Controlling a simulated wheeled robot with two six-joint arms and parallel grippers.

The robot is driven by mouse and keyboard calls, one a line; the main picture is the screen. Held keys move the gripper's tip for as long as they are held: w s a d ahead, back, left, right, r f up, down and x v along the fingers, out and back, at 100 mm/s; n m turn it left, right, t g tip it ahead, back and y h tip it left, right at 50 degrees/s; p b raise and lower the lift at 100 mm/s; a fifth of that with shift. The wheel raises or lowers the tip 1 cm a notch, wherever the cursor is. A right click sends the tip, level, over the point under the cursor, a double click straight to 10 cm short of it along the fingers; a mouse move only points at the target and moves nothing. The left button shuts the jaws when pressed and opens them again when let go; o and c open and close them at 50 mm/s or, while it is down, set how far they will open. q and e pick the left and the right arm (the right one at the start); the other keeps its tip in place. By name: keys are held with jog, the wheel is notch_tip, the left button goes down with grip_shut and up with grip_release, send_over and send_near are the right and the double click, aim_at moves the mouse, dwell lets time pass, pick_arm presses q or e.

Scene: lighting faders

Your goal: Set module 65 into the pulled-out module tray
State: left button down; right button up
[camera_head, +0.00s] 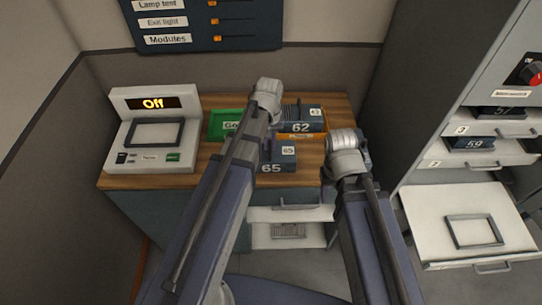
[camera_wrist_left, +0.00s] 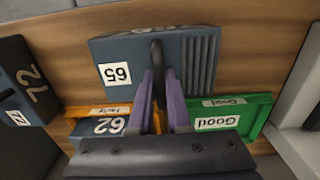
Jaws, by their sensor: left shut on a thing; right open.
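Module 65 (camera_head: 280,157) is a dark blue-grey block with a white 65 label, over the front part of the wooden desk. In the left wrist view, module 65 (camera_wrist_left: 200,60) has its dark handle between the purple fingers of my left gripper (camera_wrist_left: 159,85), which is shut on it. I cannot tell whether its underside touches the desk. The pulled-out module tray (camera_head: 420,222) is a pale shelf at the right of the head view, with a grey rectangular frame (camera_head: 474,231) on it and no module inside. My right gripper is hidden behind its own arm.
Module 62 (camera_head: 302,127) lies in the orange Faulty tray, beside the green Good tray (camera_head: 216,122). The tester (camera_head: 153,161) reads Off, its frame empty. Module 72 (camera_wrist_left: 27,75) lies at the left wrist view's edge. Module 59 (camera_head: 470,143) sits in the rack above the pulled-out tray.

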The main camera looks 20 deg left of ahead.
pick_arm(q)
jog(key=shift+r, duration=0.1)
dwell(0.5)
notch_tip(320, 180, up, 10)
jog(key=p, duration=1)
notch_tip(320, 180, down, 3)
jog(key=shift+r+b, duration=0.2)
jog(key=shift+b, duration=1.05)
jog(key=shift+r, duration=0.1)
jog(key=shift+d, duration=0.1)
